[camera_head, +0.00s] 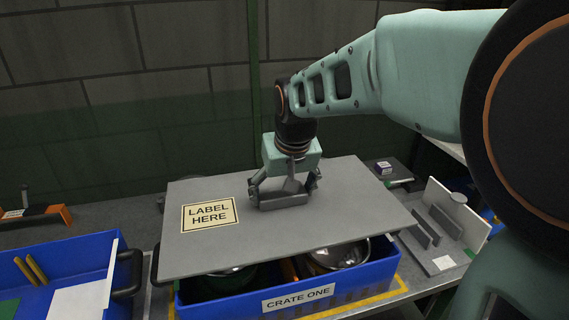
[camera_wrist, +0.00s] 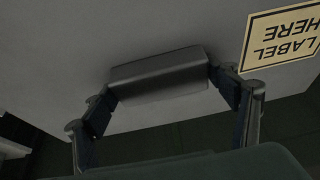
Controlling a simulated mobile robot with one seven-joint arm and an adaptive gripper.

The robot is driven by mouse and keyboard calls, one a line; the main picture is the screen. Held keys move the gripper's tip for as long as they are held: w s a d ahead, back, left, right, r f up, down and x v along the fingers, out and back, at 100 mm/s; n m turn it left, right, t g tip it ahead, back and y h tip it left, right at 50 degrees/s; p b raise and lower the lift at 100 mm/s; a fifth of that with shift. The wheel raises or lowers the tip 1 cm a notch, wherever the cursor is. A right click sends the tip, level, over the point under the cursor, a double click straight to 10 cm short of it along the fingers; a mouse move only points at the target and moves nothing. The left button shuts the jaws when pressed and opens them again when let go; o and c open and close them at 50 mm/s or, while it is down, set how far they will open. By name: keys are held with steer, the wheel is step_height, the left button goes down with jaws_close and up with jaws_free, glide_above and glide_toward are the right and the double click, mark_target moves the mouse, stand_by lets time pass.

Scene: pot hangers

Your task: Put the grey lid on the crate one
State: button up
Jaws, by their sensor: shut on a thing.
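The grey lid (camera_head: 330,212) is a flat board with a yellow "LABEL HERE" sticker (camera_head: 210,214) and a raised grey handle (camera_head: 284,200). It lies over the blue crate one (camera_head: 370,276), which has a "CRATE ONE" label on its front. The lid looks slightly tilted, with a gap at the front showing the crate's contents. Whether it touches the rim at the back is hidden. My gripper (camera_head: 284,188) is shut on the lid's handle from above. In the wrist view the fingers sit at both ends of the handle (camera_wrist: 160,75).
Inside crate one are a metal bowl (camera_head: 340,254) and a green thing. Another blue crate (camera_head: 60,270) with black handles stands close on the left. A white and grey rack (camera_head: 450,220) stands on the right. A small box (camera_head: 383,168) lies behind it. A wall closes the back.

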steer(key=shift+f+b, duration=3.5)
steer(key=shift+f, duration=1.1)
steer(key=o, duration=1.6)
